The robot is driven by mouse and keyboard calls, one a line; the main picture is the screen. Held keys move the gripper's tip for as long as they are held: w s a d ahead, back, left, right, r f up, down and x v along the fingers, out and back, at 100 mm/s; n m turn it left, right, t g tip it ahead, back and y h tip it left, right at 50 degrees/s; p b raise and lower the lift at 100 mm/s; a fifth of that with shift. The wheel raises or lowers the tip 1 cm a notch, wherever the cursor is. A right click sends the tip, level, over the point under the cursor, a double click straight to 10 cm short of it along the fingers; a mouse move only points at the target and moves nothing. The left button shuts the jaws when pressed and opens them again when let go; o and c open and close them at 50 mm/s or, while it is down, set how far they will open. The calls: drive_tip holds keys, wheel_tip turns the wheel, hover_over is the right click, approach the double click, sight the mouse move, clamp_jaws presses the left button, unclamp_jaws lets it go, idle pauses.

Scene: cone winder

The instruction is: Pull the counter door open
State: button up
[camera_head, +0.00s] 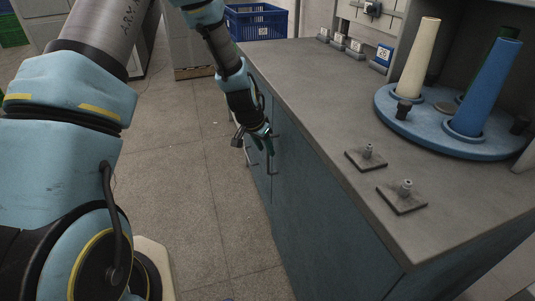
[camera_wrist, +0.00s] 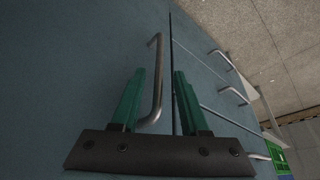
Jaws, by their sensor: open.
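The counter door is a flat blue panel (camera_wrist: 80,70) that appears shut, with a thin dark seam along its right edge in the wrist view. Its bar handle (camera_wrist: 158,65) is a bent grey metal rod standing off the panel beside the seam. My gripper (camera_wrist: 159,73) has two green fingers, spread open, one on each side of the handle in the picture. I cannot tell whether either finger touches it. In the head view my gripper (camera_head: 263,146) is at the counter's blue front, below the top edge, and partly hides the handles there.
The grey counter top (camera_head: 325,115) carries a blue round plate (camera_head: 440,130) with cones and two small pegged plates (camera_head: 402,198). More bar handles (camera_wrist: 233,95) lie right of the seam. A blue crate (camera_head: 256,22) stands at the back. The floor (camera_head: 190,180) left of the counter is clear.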

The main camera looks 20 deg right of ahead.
sight(268, 171)
drive_tip(key=shift+x, duration=1.95)
drive_tip(key=shift+s, duration=0.1)
drive_tip(key=shift+c, duration=0.3)
clamp_jaws()
